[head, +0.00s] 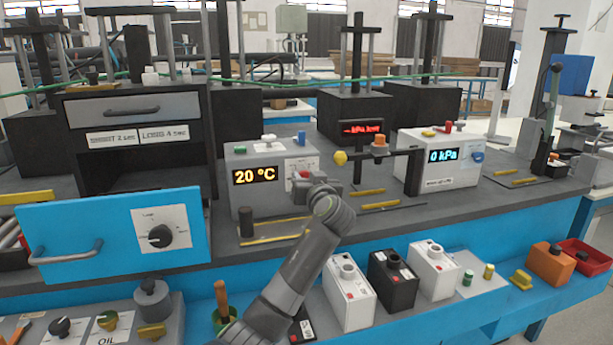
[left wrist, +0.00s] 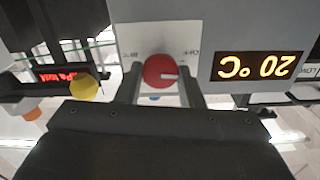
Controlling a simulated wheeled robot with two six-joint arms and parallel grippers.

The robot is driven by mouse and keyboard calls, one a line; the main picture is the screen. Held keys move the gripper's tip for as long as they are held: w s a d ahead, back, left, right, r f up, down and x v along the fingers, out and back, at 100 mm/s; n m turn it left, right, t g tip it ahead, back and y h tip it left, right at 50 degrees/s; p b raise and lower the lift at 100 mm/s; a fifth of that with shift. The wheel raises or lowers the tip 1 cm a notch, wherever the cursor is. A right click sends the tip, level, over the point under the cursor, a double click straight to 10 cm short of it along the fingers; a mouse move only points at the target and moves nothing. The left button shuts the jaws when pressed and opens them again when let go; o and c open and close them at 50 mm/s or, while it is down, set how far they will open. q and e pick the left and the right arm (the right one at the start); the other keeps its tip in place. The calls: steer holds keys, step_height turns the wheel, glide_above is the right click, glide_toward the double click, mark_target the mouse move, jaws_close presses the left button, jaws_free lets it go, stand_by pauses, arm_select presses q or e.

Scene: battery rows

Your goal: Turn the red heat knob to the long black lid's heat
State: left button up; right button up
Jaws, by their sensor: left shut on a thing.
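The heat box (head: 238,200) is grey with a yellow "20 °C" display (head: 255,175); the display shows upside down in the left wrist view (left wrist: 257,67). Its red heat knob (left wrist: 160,71) has a pale pointer mark and sits on a white dial plate (left wrist: 183,42). My left gripper (left wrist: 162,86) has one finger on each side of the knob and is shut on it. In the head view the knob is mostly hidden by my left gripper (head: 305,180). I cannot tell which thing is the long black lid. My right gripper is not in view.
A dark cabinet (head: 70,140) with "SHORT" and "LONG" plates stands left, above a blue drawer (head: 100,245) with a black knob (head: 160,236). A "0 kPa" box (head: 460,172) stands right. Several white and black batteries (head: 348,295) sit on the lower front shelf.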

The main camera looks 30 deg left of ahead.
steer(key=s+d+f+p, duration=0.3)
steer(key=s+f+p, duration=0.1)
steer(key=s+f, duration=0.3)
arm_select(q)
steer(key=m+p, duration=0.3)
steer(key=m, duration=0.5)
steer(key=shift+w+d+r, duration=0.1)
steer(key=shift+f+m+p, duration=0.2)
steer(key=shift+m+p, duration=1.4)
steer(key=shift+m, duration=0.45)
steer(key=shift+f+m+p, duration=0.15)
steer(key=shift+m+p, duration=1.4)
steer(key=shift+m, duration=0.5)
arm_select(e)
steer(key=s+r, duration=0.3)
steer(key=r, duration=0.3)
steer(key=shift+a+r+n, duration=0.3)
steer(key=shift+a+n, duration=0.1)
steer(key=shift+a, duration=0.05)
arm_select(q)
steer(key=o, duration=0.9)
steer(key=shift+o, duration=0.2)
steer(key=b+v, duration=0.1)
steer(key=v, duration=1.6)
steer(key=shift+b, duration=0.4)
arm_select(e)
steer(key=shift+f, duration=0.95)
